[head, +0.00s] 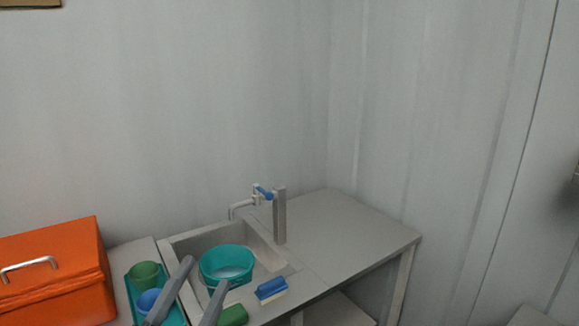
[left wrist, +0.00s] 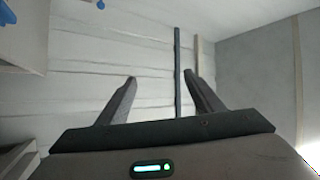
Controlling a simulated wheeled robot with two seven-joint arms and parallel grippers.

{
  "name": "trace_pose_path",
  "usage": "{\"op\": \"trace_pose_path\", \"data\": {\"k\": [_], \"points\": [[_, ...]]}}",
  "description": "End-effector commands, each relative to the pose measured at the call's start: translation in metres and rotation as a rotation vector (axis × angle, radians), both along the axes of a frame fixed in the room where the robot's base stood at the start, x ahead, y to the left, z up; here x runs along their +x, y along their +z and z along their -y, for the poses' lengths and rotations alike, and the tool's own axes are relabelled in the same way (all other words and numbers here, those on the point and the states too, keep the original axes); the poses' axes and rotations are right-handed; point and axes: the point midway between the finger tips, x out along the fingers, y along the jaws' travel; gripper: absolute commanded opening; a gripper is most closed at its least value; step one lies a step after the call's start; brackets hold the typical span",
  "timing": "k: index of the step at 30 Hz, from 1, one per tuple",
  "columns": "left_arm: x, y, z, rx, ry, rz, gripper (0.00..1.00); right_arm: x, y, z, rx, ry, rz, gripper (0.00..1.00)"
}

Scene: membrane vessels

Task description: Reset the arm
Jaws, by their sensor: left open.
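My left gripper (head: 206,273) comes in from the bottom edge of the head view. Its two grey fingers are apart and point up, in front of the sink area. Nothing shows between the fingers in the left wrist view (left wrist: 160,77), where they are spread with pale wall panels and a dark vertical strip behind. In the head view the fingers overlap the view of the teal tray and the basin; whether they touch anything is not clear. My right gripper is not in view.
A teal basin (head: 227,266) sits in the sink (head: 180,246) below a blue-handled tap (head: 262,192). Green (head: 144,273) and blue (head: 148,300) cups stand on a teal tray (head: 176,317) beside an orange box (head: 60,258). The right counter (head: 350,235) is clear.

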Motion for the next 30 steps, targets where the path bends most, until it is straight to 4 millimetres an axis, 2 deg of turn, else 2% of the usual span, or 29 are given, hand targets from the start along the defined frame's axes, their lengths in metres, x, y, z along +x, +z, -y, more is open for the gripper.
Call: {"op": "trace_pose_path", "data": {"k": [1,4,8,12,14,15,18,21,24,30], "points": [[0.004,-0.02,-0.016,-0.072,0.049,-0.095,0.61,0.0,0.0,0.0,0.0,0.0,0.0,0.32],[0.007,-0.067,-0.046,-0.206,0.148,-0.294,0.61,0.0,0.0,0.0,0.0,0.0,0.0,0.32],[-0.005,-0.141,-0.078,-0.355,0.273,-0.569,0.61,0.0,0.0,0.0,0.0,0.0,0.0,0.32],[-0.04,-0.221,-0.096,-0.482,0.389,-0.86,0.61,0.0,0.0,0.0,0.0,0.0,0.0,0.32],[-0.06,-0.252,-0.1,-0.524,0.434,-0.982,0.61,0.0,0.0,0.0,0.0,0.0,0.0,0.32],[-0.076,-0.272,-0.1,-0.55,0.461,-1.063,0.61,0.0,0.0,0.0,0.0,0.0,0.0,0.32],[-0.117,-0.314,-0.099,-0.602,0.52,-1.249,0.61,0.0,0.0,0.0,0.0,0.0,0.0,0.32],[-0.152,-0.342,-0.095,-0.633,0.562,-1.394,0.61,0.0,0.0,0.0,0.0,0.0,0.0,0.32],[-0.183,-0.362,-0.09,-0.654,0.591,-1.513,0.61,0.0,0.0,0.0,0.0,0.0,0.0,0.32],[-0.234,-0.385,-0.08,-0.677,0.632,-1.696,0.61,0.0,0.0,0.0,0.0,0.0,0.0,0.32]]}}
